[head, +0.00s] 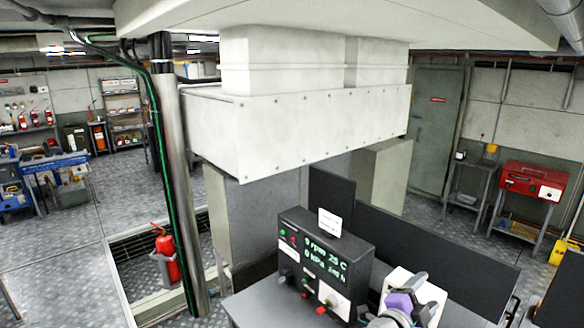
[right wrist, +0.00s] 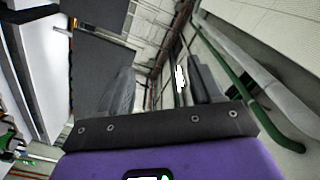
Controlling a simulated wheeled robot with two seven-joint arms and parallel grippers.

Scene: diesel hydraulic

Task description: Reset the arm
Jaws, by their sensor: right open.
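My right gripper (head: 408,298), purple and grey, is low in the head view, just right of a dark control box (head: 325,262) with a green lit display. I cannot tell whether it touches anything there. In the right wrist view its purple body fills the bottom, and its two dark fingers (right wrist: 163,82) stand apart with nothing between them. It is open and empty. My left gripper is in neither view.
A large white bolted housing (head: 300,125) hangs above the control box. Dark panels (head: 435,250) stand behind my right gripper. A metal pole (head: 178,190) and a red extinguisher (head: 166,255) are at left. A red toolbox (head: 532,182) stands at right. Green pipe (right wrist: 255,95) runs along the wall.

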